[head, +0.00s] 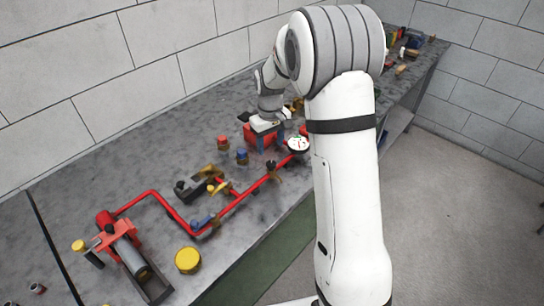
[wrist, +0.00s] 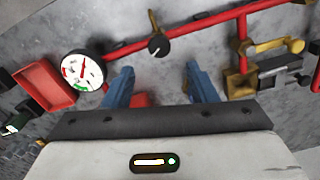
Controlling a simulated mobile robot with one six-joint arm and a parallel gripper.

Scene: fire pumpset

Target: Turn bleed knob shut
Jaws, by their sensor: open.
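The bleed knob seems to be the small black round knob (wrist: 158,47) on a brass fitting of the red pipe. It shows a pale pointer mark. In the head view it appears as a dark knob (head: 271,165) on the pipe, below my gripper in the picture. My gripper (wrist: 158,74) has two blue fingers, spread apart with nothing held. In the wrist view the knob lies beyond the fingertips, centred between them and apart from them. My gripper also shows in the head view (head: 269,138), above the bench.
A white pressure gauge (wrist: 82,69) stands left of the knob on the red pipe (wrist: 205,28). A brass valve with a yellow handle (wrist: 294,46) is at the right. A red open box (wrist: 44,88) lies left. A yellow cap (head: 187,260) stands near the bench's front edge.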

